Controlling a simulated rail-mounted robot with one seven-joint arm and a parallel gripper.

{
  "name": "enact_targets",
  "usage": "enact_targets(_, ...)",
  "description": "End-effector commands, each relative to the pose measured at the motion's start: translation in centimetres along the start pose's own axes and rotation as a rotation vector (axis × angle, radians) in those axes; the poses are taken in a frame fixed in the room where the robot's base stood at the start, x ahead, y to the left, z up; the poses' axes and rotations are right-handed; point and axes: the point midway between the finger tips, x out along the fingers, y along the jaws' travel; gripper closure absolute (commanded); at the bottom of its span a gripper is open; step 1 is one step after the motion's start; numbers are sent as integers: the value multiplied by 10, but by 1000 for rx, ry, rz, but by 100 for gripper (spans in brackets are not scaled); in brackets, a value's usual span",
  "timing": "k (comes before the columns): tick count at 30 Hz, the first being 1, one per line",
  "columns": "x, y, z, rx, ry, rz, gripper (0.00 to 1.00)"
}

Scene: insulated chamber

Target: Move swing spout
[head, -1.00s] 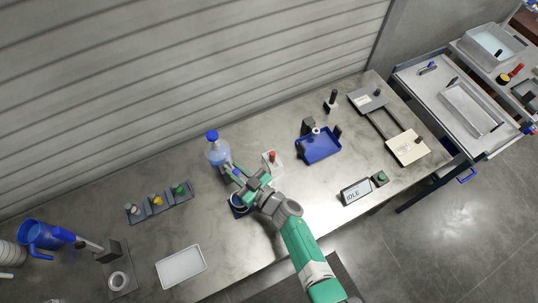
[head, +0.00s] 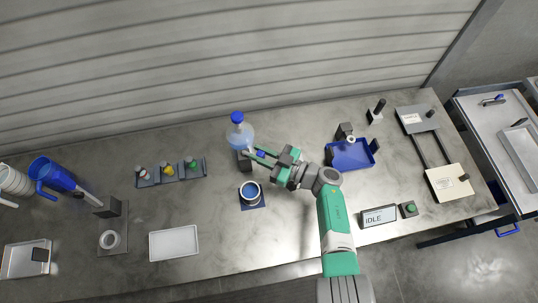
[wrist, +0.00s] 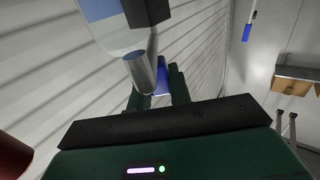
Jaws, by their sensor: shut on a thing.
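A clear bottle with a blue cap and bluish liquid (head: 239,137) stands against the back wall, with a dark block at its front. In the wrist view, the bottle (wrist: 100,10) is at the upper left and the grey metal tube of the swing spout (wrist: 140,72) extends below the block. My gripper (head: 252,153) is at the bottle's front right. In the wrist view, its green fingers (wrist: 160,92) are shut on a blue tab (wrist: 163,75) beside the tube. The tab's join to the spout is hidden. A blue-and-white cup (head: 250,190) stands on a blue mat, in front of the bottle.
A rack with small colored-top items (head: 168,171) lies left of the bottle. A white tray (head: 174,243) is at the front left. A blue tray (head: 350,156) and an IDLE sign (head: 378,216) are right of my arm. The bench front is clear around the cup.

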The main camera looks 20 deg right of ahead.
Motion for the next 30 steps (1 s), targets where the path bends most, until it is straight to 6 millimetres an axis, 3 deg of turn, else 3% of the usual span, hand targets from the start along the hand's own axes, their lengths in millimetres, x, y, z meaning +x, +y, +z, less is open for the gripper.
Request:
enact_targets(12, 2, -1, -1, -1, 0, -7, 100)
enact_targets(13, 2, -1, -1, -1, 0, -7, 74)
enact_targets(16, 2, -1, 0, -1, 0, -7, 58)
enact_targets(25, -3, 0, -1, 0, 0, -6, 58)
enact_targets(30, -36, 0, -2, 0, 0, -3, 58)
